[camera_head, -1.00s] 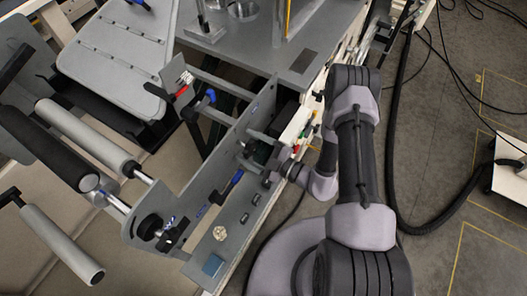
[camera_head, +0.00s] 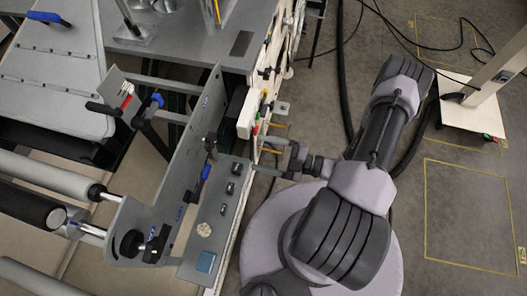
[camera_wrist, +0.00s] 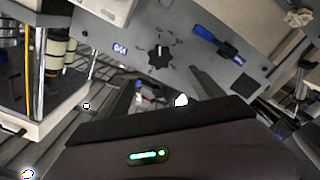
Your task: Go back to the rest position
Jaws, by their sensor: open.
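My gripper (camera_head: 272,156) is at the right side of the grey machine in the head view. Its two fingers are apart and point left at the machine's side, with nothing seen between them. My arm reaches to it from the right, bent at the elbow over the floor. The wrist view also shows a grey panel with a black knob (camera_wrist: 161,58) and a blue-handled lever (camera_wrist: 216,42).
The machine's grey side plate (camera_head: 206,105) and control panel (camera_head: 216,215) stand close left of the gripper. Rollers (camera_head: 48,172) lie further left. A white-based stand (camera_head: 473,122) is at the upper right, with cables on the floor. The taped floor (camera_head: 465,215) at right is clear.

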